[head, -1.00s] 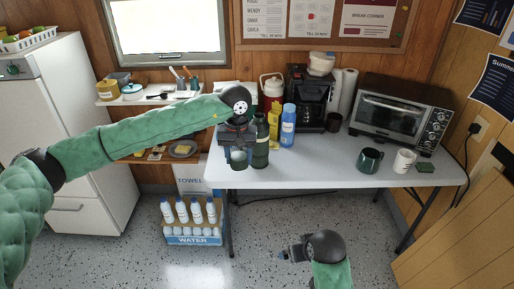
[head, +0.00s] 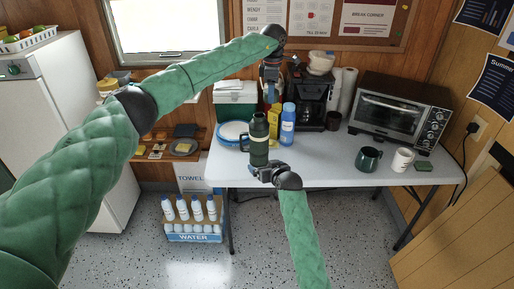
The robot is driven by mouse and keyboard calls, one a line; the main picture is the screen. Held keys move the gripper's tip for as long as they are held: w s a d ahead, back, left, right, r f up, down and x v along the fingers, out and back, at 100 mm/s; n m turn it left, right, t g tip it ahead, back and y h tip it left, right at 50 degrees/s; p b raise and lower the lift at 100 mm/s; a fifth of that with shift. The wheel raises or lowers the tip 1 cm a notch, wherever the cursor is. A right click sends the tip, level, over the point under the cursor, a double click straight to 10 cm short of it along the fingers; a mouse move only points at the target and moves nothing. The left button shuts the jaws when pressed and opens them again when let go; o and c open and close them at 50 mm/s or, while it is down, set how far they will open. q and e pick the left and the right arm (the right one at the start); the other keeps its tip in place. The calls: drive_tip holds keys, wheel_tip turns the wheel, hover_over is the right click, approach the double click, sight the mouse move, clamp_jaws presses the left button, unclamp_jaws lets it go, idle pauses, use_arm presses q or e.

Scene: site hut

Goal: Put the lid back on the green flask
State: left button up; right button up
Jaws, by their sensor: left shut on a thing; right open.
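The green flask (head: 258,142) stands upright near the left end of the white table, with a dark neck and a side handle. My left gripper (head: 271,84) points down, raised above and slightly behind the flask in the picture, in front of the red jug. It is shut on the flask's lid, which is small and hard to make out against the jug. My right gripper (head: 264,171) is open, low at the front table edge, just below the flask's base. I cannot tell whether its fingers touch the flask.
A yellow bottle (head: 274,124) and a blue bottle (head: 288,125) stand close right of the flask. A coffee maker (head: 312,95) stands behind. The table (head: 325,160) is clear before the green mug (head: 368,159).

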sight(259, 139)
use_arm(q)
drive_tip(key=w+a+n, duration=0.1)
drive_tip(key=n, duration=0.3)
drive_tip(key=w+a+f+n, duration=0.1)
drive_tip(key=a+n, duration=0.1)
drive_tip(key=n, duration=0.3)
drive_tip(key=w+a+n, duration=0.1)
drive_tip(key=n, duration=0.4)
drive_tip(key=shift+a+f, duration=0.2)
drive_tip(key=shift+f, duration=0.2)
use_arm(e)
drive_tip(key=w+t, duration=0.1)
drive_tip(key=w+r+t, duration=0.1)
drive_tip(key=t, duration=0.1)
drive_tip(key=w+r+t, duration=0.1)
drive_tip(key=shift+w+d+t, duration=0.2)
drive_tip(key=shift+d+t, duration=0.2)
drive_tip(key=shift+x, duration=6)
drive_tip(key=shift+d+f, duration=0.1)
